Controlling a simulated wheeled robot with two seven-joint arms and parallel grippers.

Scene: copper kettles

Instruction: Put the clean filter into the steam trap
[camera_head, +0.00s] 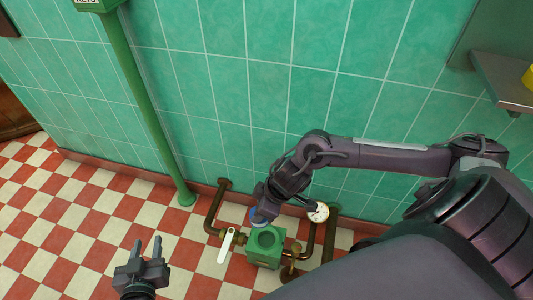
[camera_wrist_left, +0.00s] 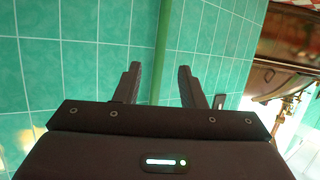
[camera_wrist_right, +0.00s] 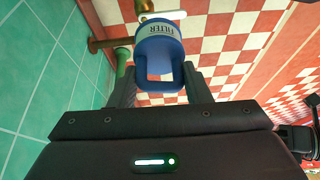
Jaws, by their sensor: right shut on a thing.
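The steam trap is a green box (camera_head: 265,258) with a round opening in its top, low by the wall in the head view. My right gripper (camera_wrist_right: 162,85) is shut on the handle of the blue filter (camera_wrist_right: 160,45), which has a white band reading FILTER. In the head view only a blue sliver of the filter (camera_head: 254,215) shows, at the far left side of the trap's opening; the gripper hides the rest. I cannot tell its height over the opening. My left gripper (camera_head: 147,246) is open and empty, left of the trap above the floor.
Brown pipes (camera_head: 213,208) run from the wall to both sides of the trap. A white valve lever (camera_head: 225,246) stands on its left and a gauge (camera_head: 319,213) behind right. A green post (camera_head: 150,110) meets the floor farther left. The checkered floor at left is clear.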

